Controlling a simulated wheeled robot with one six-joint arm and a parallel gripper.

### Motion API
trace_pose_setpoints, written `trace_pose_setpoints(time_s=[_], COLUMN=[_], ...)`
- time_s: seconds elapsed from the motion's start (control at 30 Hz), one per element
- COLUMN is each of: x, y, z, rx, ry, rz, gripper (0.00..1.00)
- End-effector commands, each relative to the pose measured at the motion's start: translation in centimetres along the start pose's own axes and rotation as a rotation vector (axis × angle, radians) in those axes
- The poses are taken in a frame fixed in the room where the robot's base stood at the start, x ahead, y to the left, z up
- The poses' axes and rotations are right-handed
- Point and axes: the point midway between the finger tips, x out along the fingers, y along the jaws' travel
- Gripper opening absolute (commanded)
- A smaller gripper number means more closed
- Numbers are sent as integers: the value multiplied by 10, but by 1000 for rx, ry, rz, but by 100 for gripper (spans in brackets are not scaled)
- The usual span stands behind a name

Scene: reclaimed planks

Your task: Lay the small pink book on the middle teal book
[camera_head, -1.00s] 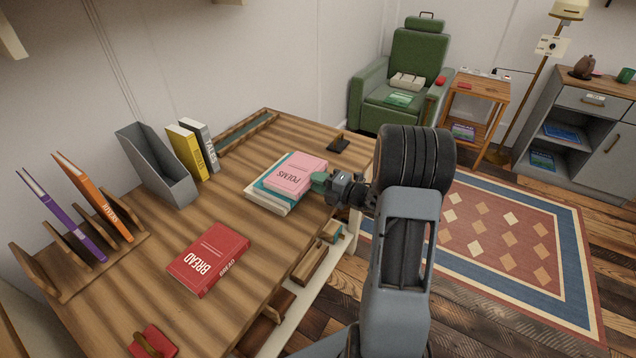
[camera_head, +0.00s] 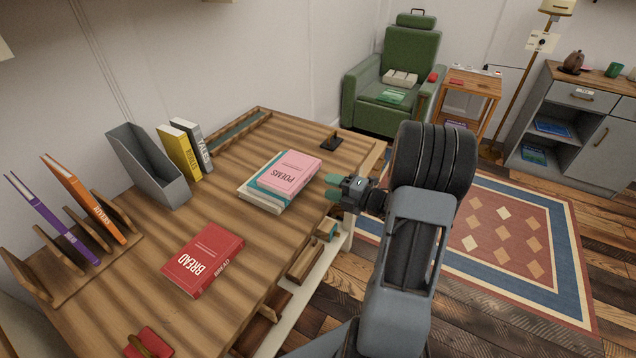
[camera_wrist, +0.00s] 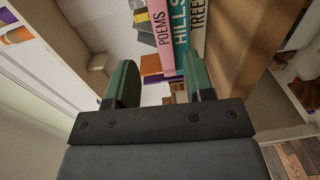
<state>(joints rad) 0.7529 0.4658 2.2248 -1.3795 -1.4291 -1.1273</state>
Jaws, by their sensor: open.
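The pink book (camera_head: 289,172), titled POEMS, lies flat on top of the teal book (camera_head: 255,189) on the desk. A cream book (camera_head: 262,203) lies under the teal one. In the wrist view the spines of the pink book (camera_wrist: 160,22), the teal book (camera_wrist: 181,30) and the cream book (camera_wrist: 197,25) show beyond the fingers. My gripper (camera_head: 333,188) is just right of the stack, apart from it, near the desk's edge. In the wrist view my gripper (camera_wrist: 160,84) has its two green fingers apart, with nothing between them.
A red BREAD book (camera_head: 203,259) lies at the desk's front. A small black object (camera_head: 331,142) sits behind the stack. Bare desk surrounds the stack.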

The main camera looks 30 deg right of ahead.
Motion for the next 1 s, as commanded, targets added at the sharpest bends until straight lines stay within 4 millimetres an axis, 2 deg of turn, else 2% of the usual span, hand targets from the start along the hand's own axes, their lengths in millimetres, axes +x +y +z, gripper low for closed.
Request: trace_pose_setpoints(time_s=[0.1,0.3,0.43,0.53,0.7,0.8,0.9,1.0], x=[-22,-45,-47,-35,-7,-1,-3,-10], y=[0,0,2,6,25,39,50,55], z=[1,1,3,11,32,34,22,-4], rx=[-2,-1,4,29,172,331,530,763], ry=[-4,-2,-25,-101,-390,-605,-806,-981], rz=[1,1,-23,-86,-228,-275,-295,-307], gripper=[48,48,48,48,48,48,48,48])
